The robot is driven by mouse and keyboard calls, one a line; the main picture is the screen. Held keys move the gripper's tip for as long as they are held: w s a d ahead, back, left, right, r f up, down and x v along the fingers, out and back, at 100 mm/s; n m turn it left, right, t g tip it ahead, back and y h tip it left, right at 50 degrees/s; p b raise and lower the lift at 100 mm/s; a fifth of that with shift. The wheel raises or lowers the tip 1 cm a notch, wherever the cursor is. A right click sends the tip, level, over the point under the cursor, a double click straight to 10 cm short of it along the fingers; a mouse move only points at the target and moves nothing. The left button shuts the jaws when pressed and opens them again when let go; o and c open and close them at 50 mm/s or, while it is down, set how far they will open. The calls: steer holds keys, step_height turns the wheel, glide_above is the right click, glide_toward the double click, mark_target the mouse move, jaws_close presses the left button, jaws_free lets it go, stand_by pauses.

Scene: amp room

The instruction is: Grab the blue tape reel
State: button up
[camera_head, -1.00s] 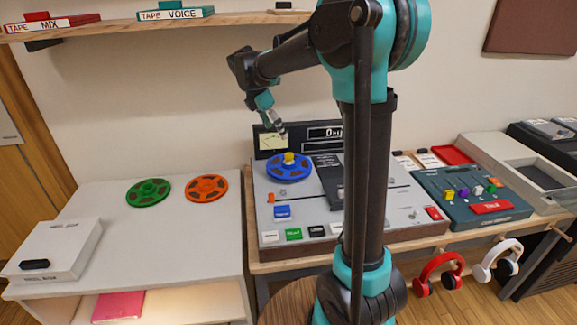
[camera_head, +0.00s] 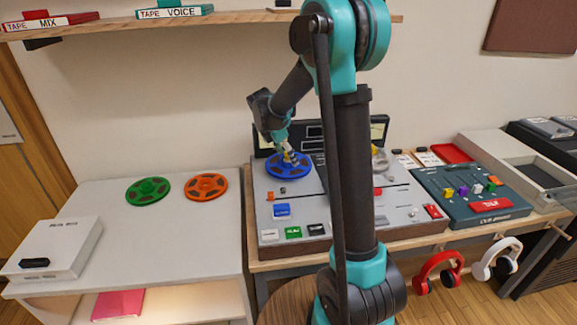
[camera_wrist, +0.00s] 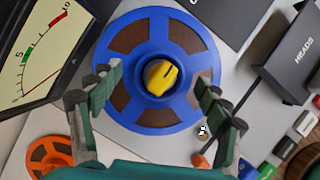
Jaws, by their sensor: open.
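The blue tape reel (camera_head: 283,172) lies flat on the left side of the tape machine, with a yellow knob (camera_wrist: 160,75) at its hub. In the wrist view the blue reel (camera_wrist: 158,118) fills the upper middle. My gripper (camera_head: 291,157) is just above the reel in the head view and covers part of the hub. In the wrist view my open gripper (camera_wrist: 158,88) has one finger on either side of the yellow knob, over the lower part of the reel. Nothing is between the fingers that I can see gripped. Whether the fingertips touch the reel cannot be told.
A green reel (camera_head: 147,191) and an orange reel (camera_head: 206,187) lie on the white table at left, near a white box (camera_head: 50,250). The meter panel (camera_wrist: 35,55) stands close behind the blue reel. A dark block labelled HEADS (camera_wrist: 283,62) rises to its right. A shelf (camera_head: 100,29) hangs above.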

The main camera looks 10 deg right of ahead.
steer(key=shift+d+f, duration=0.1)
steer(key=shift+f, duration=0.35)
steer(key=c, duration=1.5)
steer(key=shift+r, duration=0.1)
steer(key=shift+c, duration=0.2)
